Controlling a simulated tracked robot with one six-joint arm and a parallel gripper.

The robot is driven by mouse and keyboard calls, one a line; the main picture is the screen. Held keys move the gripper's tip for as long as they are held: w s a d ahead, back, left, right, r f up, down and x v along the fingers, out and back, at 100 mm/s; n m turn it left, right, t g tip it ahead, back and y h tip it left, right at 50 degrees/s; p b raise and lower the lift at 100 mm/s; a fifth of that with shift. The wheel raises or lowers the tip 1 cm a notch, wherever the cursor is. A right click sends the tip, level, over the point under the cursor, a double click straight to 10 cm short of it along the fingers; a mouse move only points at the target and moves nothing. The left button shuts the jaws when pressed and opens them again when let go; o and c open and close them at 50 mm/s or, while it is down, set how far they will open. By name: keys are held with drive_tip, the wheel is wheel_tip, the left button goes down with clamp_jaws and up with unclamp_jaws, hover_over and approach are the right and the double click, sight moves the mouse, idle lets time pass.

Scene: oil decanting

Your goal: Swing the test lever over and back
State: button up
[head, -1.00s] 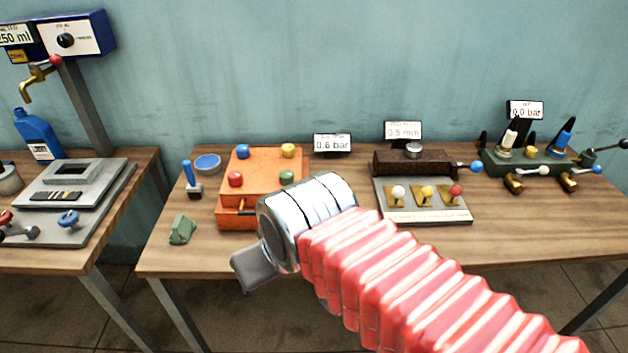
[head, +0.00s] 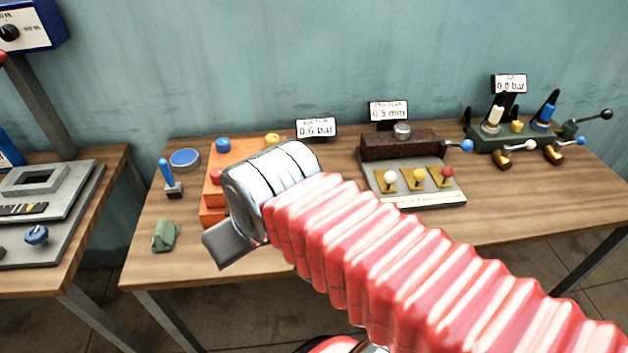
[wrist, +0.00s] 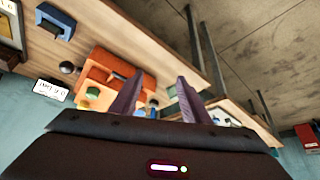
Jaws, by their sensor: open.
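Several levers show in the head view, and I cannot tell which is the test lever. A blue-handled lever (head: 168,177) stands upright at the left of the table. A blue-knobbed lever (head: 462,146) sticks out right of the brown block. A black-knobbed lever (head: 590,120) leans right from the green valve unit (head: 490,137). My gripper (head: 230,243) is in front of the orange box (head: 212,216) and hides much of it. In the wrist view its two fingers (wrist: 157,92) are apart with nothing held. They point toward the table, near the orange box (wrist: 108,65).
On the table are a blue round dish (head: 185,159), a green block (head: 165,236) and a panel with three coloured toggles (head: 418,178). Display signs (head: 316,128) stand at the back. Bare wood (head: 520,200) lies front right. Another bench (head: 60,265) stands left, across a gap.

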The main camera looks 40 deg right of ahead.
drive_tip(key=shift+o, duration=0.7)
drive_tip(key=w+d+r+m, duration=0.1)
drive_tip(key=w+d, duration=0.1)
drive_tip(key=d, duration=0.3)
drive_tip(key=w+d+r+h, duration=0.1)
drive_tip(key=w+d, duration=0.2)
drive_tip(key=d, duration=0.2)
drive_tip(key=shift+w+r+m+g, duration=0.15)
drive_tip(key=shift+w+m+g, duration=0.1)
drive_tip(key=shift+m+g, duration=0.15)
drive_tip(key=w+d+m, duration=0.1)
drive_tip(key=w+d, duration=0.1)
drive_tip(key=d, duration=1.1)
drive_tip(key=shift+d+r+m+g+h, duration=0.2)
drive_tip(key=shift+r+m+g+h, duration=0.1)
drive_tip(key=shift+h, duration=0.1)
drive_tip(key=shift+f, duration=0.1)
